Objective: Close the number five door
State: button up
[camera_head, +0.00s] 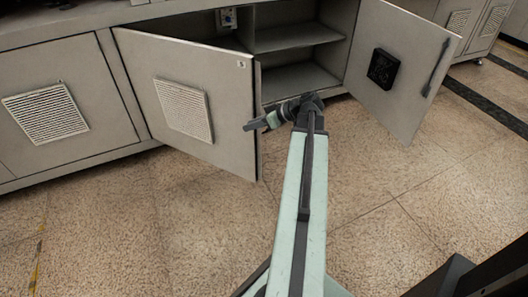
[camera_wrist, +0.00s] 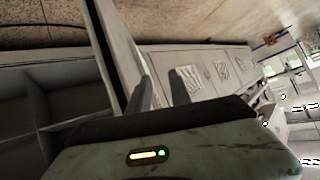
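The number five door (camera_head: 215,95) is the left grey cabinet door, with a small "5" label at its upper free corner and a white vent grille. It stands open, swung out from the cabinet. In the wrist view the door (camera_wrist: 120,45) shows as a pale panel left of the fingers. My gripper (camera_head: 250,125) is by the door's free edge in the head view; contact cannot be told. In the wrist view my gripper (camera_wrist: 163,88) has its two fingers apart, with nothing visible held between them.
The right door (camera_head: 400,65), with a black fan and dark handle, also stands open. Between the doors are empty shelves (camera_head: 295,38). A closed grilled cabinet door (camera_head: 65,110) is at the left. The speckled floor (camera_head: 150,225) in front is clear.

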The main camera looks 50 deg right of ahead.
jog(key=s+d+f+t+h+b, duration=0.2)
jog(key=s+d+f+t+b, duration=0.15)
jog(key=s+d, duration=0.4)
jog(key=w+f+b, duration=0.2)
jog(key=w+b, duration=0.1)
jog(key=w, duration=0.5)
jog(key=shift+w+a, duration=0.2)
jog(key=shift+w, duration=0.15)
jog(key=shift+g, duration=0.25)
grip_shut()
dwell(0.4)
